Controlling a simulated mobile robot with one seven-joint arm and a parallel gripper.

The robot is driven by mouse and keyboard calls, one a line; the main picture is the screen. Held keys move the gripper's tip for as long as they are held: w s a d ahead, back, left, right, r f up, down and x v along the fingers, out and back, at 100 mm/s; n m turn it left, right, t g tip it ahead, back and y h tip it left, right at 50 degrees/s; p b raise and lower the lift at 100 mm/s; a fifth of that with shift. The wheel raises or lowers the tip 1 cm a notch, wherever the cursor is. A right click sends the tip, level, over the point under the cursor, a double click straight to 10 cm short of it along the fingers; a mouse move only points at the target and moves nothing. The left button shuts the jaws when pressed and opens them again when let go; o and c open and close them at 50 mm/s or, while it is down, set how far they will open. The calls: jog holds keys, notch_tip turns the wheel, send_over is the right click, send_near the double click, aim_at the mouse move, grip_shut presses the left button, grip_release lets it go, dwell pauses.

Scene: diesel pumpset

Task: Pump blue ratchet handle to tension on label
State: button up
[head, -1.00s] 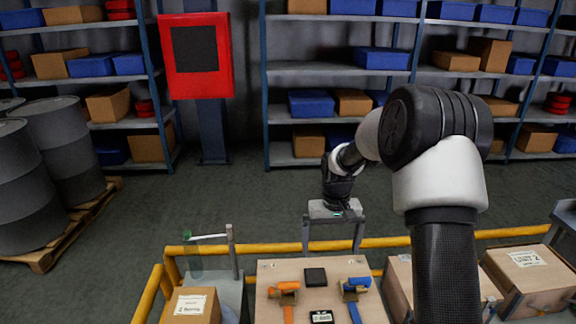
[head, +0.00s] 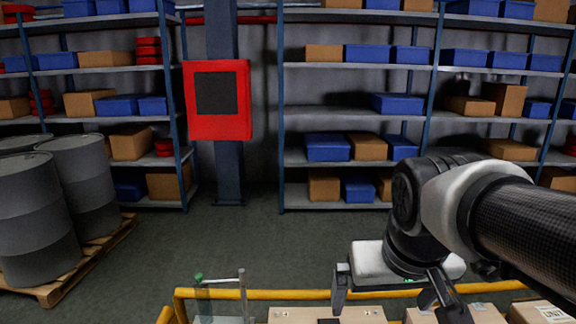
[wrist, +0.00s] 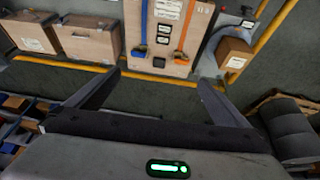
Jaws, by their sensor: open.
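The blue ratchet handle (wrist: 142,32) is on the left of a light wooden panel in the wrist view, its blue strap running down to a buckle end (wrist: 139,52). The wooden panel (wrist: 172,67) also carries an orange ratchet (wrist: 183,38) on the right and small dark plates between the two. A white label (wrist: 168,9) is at the panel's top; its writing is too small to read. My gripper (wrist: 160,80) is open and empty, its fingers apart from the panel. In the head view my gripper (head: 398,310) hangs over the panel area; the ratchets are out of that frame.
A yellow rail (head: 250,294) runs along the bench area. Wooden crates (wrist: 90,40) stand beside the panel, and a cardboard box (wrist: 234,54) is on the other side. Grey drums (head: 80,180), a red wall box (head: 217,100) and shelves (head: 350,112) stand farther back.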

jog(key=shift+t, duration=0.5)
jog(key=s, duration=0.5)
jog(key=shift+a+f, duration=0.15)
jog(key=shift+a, duration=0.1)
